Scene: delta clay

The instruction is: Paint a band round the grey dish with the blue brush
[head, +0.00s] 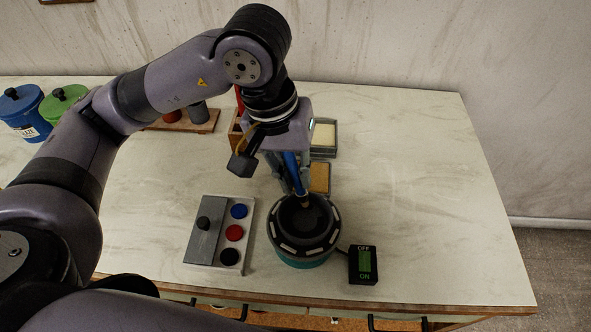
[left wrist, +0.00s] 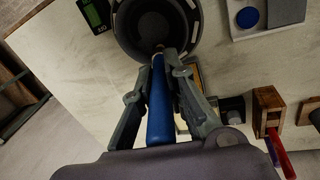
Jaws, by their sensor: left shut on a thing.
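The grey dish (head: 291,212) sits on a round turntable with a dark, pale-marked ring (head: 329,239) and a teal base (head: 303,262). The dish also shows at the top of the left wrist view (left wrist: 152,27). My left gripper (head: 297,184) is shut on the blue brush (left wrist: 159,108), which points down toward the dish. The brush tip is at the dish's far inner side in the head view; I cannot tell whether it touches. No painted band is visible on the part of the dish I see. My right gripper is not in view.
A paint tray (head: 246,250) with blue, red and black wells and a partly covering grey lid (head: 206,232) stands left of the turntable. A black OFF/ON switch box (head: 362,265) is at its right. Sponge-like pads (head: 319,178) and a wooden brush block (left wrist: 268,108) lie behind. The table's right side is clear.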

